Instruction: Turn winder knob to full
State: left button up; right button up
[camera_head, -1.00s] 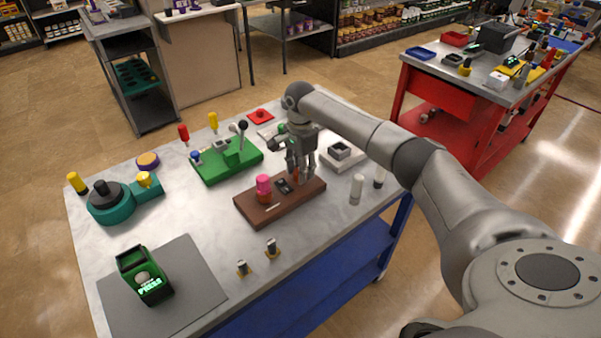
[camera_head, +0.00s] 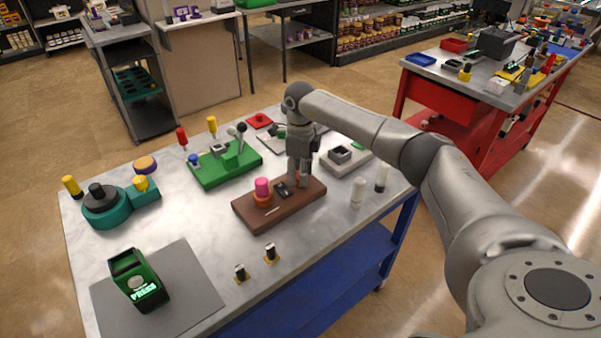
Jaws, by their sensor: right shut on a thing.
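A brown wooden board (camera_head: 246,216) lies on the marble-topped table. A pink cap on an orange base (camera_head: 262,191) stands on its left half, with a small dark plate (camera_head: 284,190) beside it. My right gripper (camera_head: 298,182) points straight down at the board's right end. It is shut on a small orange-red knob (camera_head: 296,178), which the fingers mostly hide. I take this to be the winder knob; its marks and angle cannot be read. My left gripper is not in view.
A green fixture with levers (camera_head: 225,168) stands behind the board, and a grey block fixture (camera_head: 345,158) to its right. Two white cylinders (camera_head: 357,192) stand near the right edge. A green press unit (camera_head: 138,280) sits on a grey mat (camera_head: 195,290) at front left.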

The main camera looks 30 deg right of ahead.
jog(key=m, duration=0.4)
jog(key=shift+m, duration=0.3)
jog(key=m, duration=0.3)
jog(key=shift+r+m, duration=0.1)
jog(key=shift+m, duration=0.3)
jog(key=m, duration=0.4)
jog(key=shift+w+p, duration=0.1)
jog(key=shift+p, duration=0.3)
jog(key=m+p, duration=0.1)
jog(key=m, duration=0.7)
jog(key=shift+r+m+p, duration=0.1)
jog(key=shift+m+p, duration=0.2)
jog(key=shift+p, duration=0.1)
jog(key=m+p, duration=0.1)
jog(key=m, duration=0.2)
jog(key=shift+m, duration=0.4)
jog(key=m+p, duration=0.2)
jog(key=m, duration=0.2)
jog(key=shift+m+p, duration=0.6)
jog(key=shift+m, duration=0.9)
